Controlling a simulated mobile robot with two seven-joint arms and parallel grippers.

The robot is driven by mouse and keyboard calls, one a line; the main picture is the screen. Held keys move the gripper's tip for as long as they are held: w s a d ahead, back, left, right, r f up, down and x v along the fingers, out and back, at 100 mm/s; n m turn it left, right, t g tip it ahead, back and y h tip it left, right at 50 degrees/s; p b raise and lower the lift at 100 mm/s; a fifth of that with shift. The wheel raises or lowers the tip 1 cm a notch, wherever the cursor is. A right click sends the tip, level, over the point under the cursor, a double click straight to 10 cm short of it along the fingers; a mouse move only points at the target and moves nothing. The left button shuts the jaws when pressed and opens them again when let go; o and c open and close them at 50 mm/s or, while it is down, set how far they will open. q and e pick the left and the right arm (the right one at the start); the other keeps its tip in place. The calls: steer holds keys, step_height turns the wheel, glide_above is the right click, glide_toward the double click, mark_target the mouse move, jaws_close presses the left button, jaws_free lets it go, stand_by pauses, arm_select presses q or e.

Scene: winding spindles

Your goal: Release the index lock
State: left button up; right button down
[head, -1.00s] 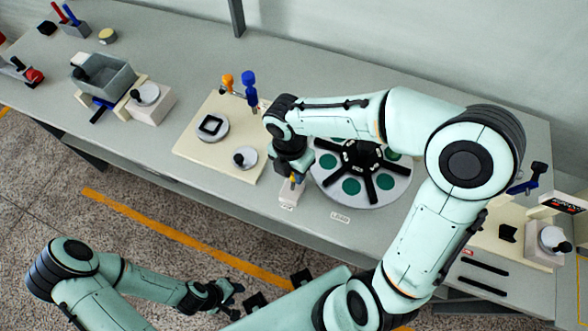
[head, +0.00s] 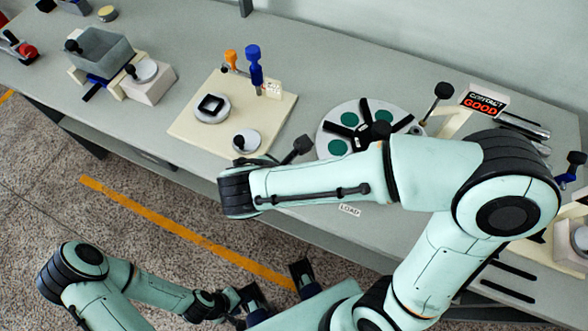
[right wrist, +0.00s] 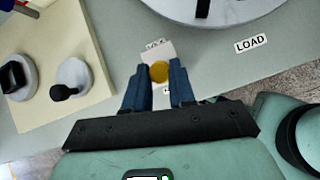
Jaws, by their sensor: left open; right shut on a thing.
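The index lock shows in the right wrist view as a small pale block (right wrist: 154,51) with a round yellow knob (right wrist: 159,73). It stands at the table's front edge by the dial plate (right wrist: 222,12). My right gripper (right wrist: 160,80) has its blue fingers on both sides of the knob and is shut on it. In the head view my right arm hides this gripper and the lock. The dial plate (head: 337,147) has black spokes and green spots there. My left gripper (head: 243,306) is open and empty, low in front of the table.
Left of the dial stands a cream board (head: 200,135) with a square-ring fixture (head: 211,107), a black-knobbed disc (head: 246,140) and orange and blue handles. A grey bin (head: 100,55) is farther left. A LOAD label (head: 349,210) marks the front.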

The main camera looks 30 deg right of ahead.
steer(key=shift+s+a+f+t+h+b, duration=0.15)
steer(key=shift+s+a+t+h+b, duration=0.05)
steer(key=shift+a+t+h+b, duration=0.15)
stand_by(0.4)
steer(key=c, duration=0.9)
jaws_free()
steer(key=shift+s, duration=0.1)
steer(key=shift+c, duration=0.2)
steer(key=p+v, duration=0.1)
steer(key=v, duration=1.2)
steer(key=shift+s+a, duration=0.15)
steer(key=shift+a, duration=0.15)
steer(key=shift+f, duration=0.1)
